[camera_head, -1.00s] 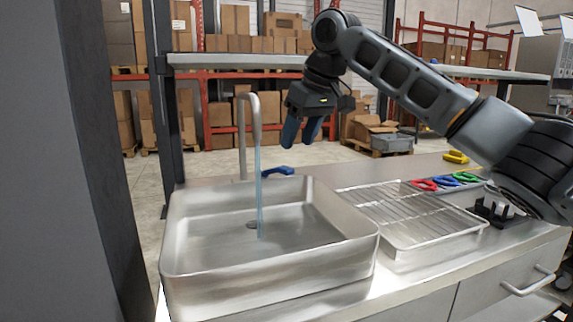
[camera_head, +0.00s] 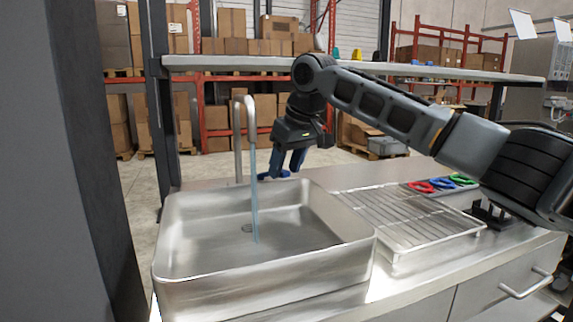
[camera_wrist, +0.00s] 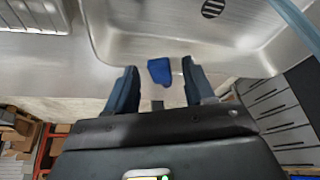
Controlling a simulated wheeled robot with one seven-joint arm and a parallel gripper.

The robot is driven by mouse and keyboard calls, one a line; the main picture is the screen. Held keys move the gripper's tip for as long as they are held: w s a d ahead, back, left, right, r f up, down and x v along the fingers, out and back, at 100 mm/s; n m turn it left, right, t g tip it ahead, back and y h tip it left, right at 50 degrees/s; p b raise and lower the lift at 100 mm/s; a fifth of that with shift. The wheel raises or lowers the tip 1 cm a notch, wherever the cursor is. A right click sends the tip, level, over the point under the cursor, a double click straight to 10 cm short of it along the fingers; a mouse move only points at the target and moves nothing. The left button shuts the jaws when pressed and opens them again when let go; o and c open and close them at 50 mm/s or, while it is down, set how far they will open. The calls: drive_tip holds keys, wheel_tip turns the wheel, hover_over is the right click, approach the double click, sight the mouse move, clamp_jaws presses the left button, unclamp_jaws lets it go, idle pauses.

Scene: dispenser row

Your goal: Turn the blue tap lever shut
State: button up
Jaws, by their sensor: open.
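The blue tap lever (camera_head: 266,176) sits behind the sink's back rim, right of the grey tap (camera_head: 238,135). In the wrist view the lever (camera_wrist: 159,72) shows as a short blue piece between my fingertips. A stream of water (camera_head: 254,200) runs from the spout into the sink. My gripper (camera_head: 283,166) is open, pointing down over the lever and partly hiding it in the head view. In the wrist view my gripper (camera_wrist: 159,66) has one finger on each side of the lever, with visible gaps.
The steel sink basin (camera_head: 185,285) lies in front of the tap. A wire drying rack (camera_head: 400,215) stands to its right, with red, blue and green handled items (camera_head: 440,184) behind. A shelf (camera_head: 440,70) spans above the counter. Warehouse racks with boxes stand beyond.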

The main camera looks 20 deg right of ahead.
clamp_jaws()
idle(0.3)
idle(0.4)
